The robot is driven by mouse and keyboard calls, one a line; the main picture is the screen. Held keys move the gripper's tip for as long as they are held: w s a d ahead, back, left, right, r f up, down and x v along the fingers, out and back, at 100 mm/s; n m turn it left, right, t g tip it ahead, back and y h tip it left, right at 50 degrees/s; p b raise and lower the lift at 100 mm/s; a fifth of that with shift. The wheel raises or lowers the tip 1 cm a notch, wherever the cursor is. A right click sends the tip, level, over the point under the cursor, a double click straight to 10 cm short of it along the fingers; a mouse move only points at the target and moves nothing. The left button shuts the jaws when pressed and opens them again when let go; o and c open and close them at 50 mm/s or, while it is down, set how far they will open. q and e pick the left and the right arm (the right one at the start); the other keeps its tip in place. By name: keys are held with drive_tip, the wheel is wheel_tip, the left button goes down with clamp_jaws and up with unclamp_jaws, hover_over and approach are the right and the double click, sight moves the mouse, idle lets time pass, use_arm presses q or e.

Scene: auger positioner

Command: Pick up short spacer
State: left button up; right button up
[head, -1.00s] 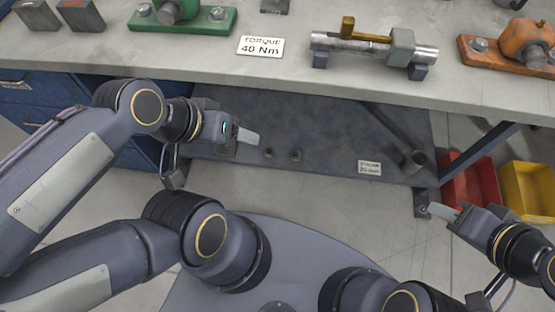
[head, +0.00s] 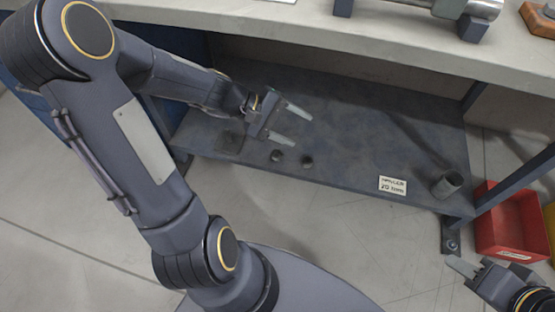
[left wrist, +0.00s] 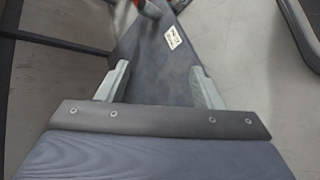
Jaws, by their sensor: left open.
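Two small dark round pieces, one on the left (head: 277,156) and one on the right (head: 307,162), sit on the lower shelf (head: 350,135) near its front edge. A larger grey cylinder (head: 447,184) stands near the shelf's right end. I cannot tell from their looks which is the short spacer. My left gripper (head: 298,129) is open and empty above the shelf, just behind the small pieces and apart from them. In the left wrist view its fingers (left wrist: 160,88) are spread with nothing between them. My right gripper (head: 470,268) is low at the right, its jaw gap unclear.
A label card (head: 392,185) lies on the shelf left of the cylinder; it also shows in the left wrist view (left wrist: 173,37). The workbench top (head: 300,35) overhangs the shelf. A bench leg and a red bin (head: 510,225) stand at the right.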

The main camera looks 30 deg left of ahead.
use_arm(q)
drive_tip(key=w+a+f+n+t, duration=0.3)
drive_tip(key=w+a+f+n, duration=0.15)
drive_tip(key=f, duration=0.35)
drive_tip(key=n+t+y, duration=0.5)
drive_tip(key=n+y, duration=0.1)
drive_tip(key=n, duration=1.1)
approach(280, 153)
drive_tip(key=x, duration=0.1)
drive_tip(key=b+x, duration=0.1)
drive_tip(key=x, duration=0.1)
drive_tip(key=shift+a+f, duration=0.15)
drive_tip(key=shift+f, duration=0.1)
drive_tip(key=b+x, duration=0.2)
drive_tip(key=x, duration=0.2)
drive_tip(key=shift+w+f+b, duration=0.1)
drive_tip(key=shift+w+b, duration=0.05)
drive_tip(key=shift+b, duration=0.2)
drive_tip(key=shift+w, duration=0.2)
drive_tip(key=c, duration=1.1)
drive_tip(key=shift+c, duration=0.2)
